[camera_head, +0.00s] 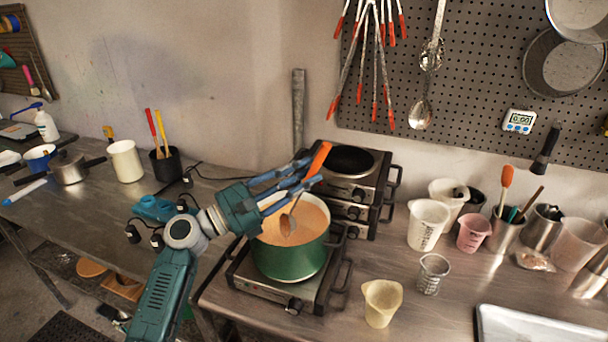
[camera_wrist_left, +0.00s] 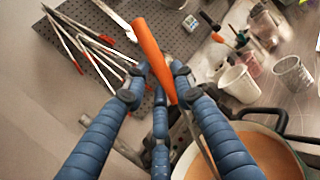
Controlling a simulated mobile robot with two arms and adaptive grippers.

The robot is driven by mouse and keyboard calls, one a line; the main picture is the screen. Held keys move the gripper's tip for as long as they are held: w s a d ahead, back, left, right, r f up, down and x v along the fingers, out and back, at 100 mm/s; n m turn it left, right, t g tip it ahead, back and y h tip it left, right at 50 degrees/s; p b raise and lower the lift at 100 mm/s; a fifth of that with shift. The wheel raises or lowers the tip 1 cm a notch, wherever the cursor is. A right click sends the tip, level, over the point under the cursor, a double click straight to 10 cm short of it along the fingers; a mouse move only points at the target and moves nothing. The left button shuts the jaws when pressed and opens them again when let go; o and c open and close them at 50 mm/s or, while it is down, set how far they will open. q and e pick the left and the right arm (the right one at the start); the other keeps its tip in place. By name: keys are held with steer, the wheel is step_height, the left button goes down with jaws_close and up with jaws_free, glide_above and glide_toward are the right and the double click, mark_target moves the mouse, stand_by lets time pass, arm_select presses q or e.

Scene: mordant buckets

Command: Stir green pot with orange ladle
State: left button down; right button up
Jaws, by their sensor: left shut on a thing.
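The green pot (camera_head: 290,262) stands on the front hot plate and holds an orange liquid (camera_head: 310,218). My left gripper (camera_head: 305,178) is over the pot, its blue fingers shut on the orange ladle (camera_head: 319,158) by its handle. The ladle's metal end (camera_head: 288,224) hangs down inside the pot's rim; I cannot tell how deep it dips. In the left wrist view the orange handle (camera_wrist_left: 150,55) lies tilted between the fingers (camera_wrist_left: 160,90), and the pot's liquid (camera_wrist_left: 255,150) shows at the lower right. My right gripper is out of view.
A second hot plate (camera_head: 352,165) stands behind the pot. Several cups and jugs stand farther back right. A metal tray (camera_head: 535,325) lies at the front right. A pegboard (camera_head: 470,100) hangs behind.

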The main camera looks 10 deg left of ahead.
arm_select(q)
steer(key=d+r+p, duration=0.3)
steer(key=r+p, duration=0.5)
steer(key=shift+s+d+r, duration=0.3)
steer(key=shift+r, duration=0.05)
stand_by(0.4)
steer(key=shift+r, duration=0.1)
step_height(320, 180, up, 11)
stand_by(0.9)
steer(key=shift+a+f, duration=0.1)
steer(key=shift+f, duration=0.1)
